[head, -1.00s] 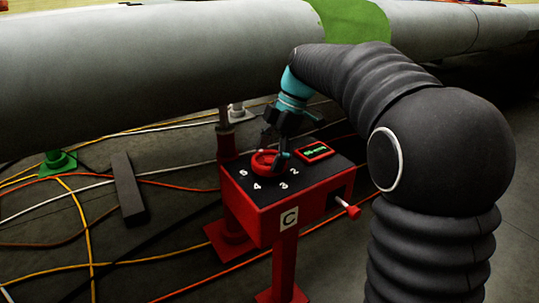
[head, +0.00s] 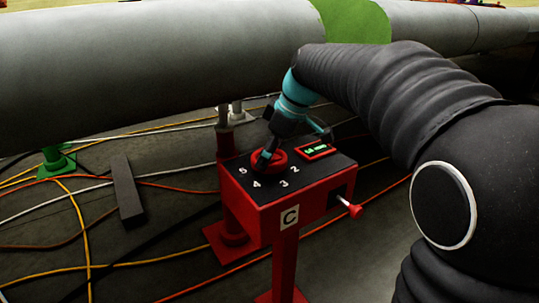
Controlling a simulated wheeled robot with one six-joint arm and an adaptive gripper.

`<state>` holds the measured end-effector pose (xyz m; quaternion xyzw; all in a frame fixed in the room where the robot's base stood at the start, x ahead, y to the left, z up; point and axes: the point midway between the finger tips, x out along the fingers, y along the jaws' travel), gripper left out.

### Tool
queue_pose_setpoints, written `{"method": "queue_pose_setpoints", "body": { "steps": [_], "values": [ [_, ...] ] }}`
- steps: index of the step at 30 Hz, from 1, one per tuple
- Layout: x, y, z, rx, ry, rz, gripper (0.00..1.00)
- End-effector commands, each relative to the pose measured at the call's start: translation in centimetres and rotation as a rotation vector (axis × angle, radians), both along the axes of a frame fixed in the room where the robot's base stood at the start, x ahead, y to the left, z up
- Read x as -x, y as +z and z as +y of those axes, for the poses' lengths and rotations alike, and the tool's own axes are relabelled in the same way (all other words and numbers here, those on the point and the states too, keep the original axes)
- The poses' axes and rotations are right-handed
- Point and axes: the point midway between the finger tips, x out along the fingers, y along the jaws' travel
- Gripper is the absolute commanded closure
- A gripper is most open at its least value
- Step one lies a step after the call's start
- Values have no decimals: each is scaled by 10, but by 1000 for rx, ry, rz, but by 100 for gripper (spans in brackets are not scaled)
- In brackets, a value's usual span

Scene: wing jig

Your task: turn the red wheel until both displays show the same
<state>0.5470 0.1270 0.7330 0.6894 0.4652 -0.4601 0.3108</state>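The red wheel (head: 278,157) sits on the dark top of a red control box (head: 262,218) marked C. Numbers 2, 3, 4 and 5 show on the top around the wheel. One small display (head: 317,150) in a red frame stands right of the wheel, with green characters too small to read. I cannot make out a second display. My gripper (head: 268,154) points down at the wheel, with a finger at its left front rim. Another finger sticks out to the right above the wheel. Whether it grips the rim is unclear.
A large grey cylinder (head: 150,60) with a green band (head: 352,22) runs behind the box. A red-tipped lever (head: 354,210) sticks out of the box's right side. A dark block (head: 128,190) and several cables lie on the floor at left.

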Motion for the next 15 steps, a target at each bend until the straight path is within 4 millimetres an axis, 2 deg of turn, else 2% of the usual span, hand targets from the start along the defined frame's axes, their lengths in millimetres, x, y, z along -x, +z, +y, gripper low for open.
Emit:
{"method": "queue_pose_setpoints", "body": {
  "steps": [15],
  "values": [
    [1, 1, 1, 1, -486, 0, 47]
  ]
}}
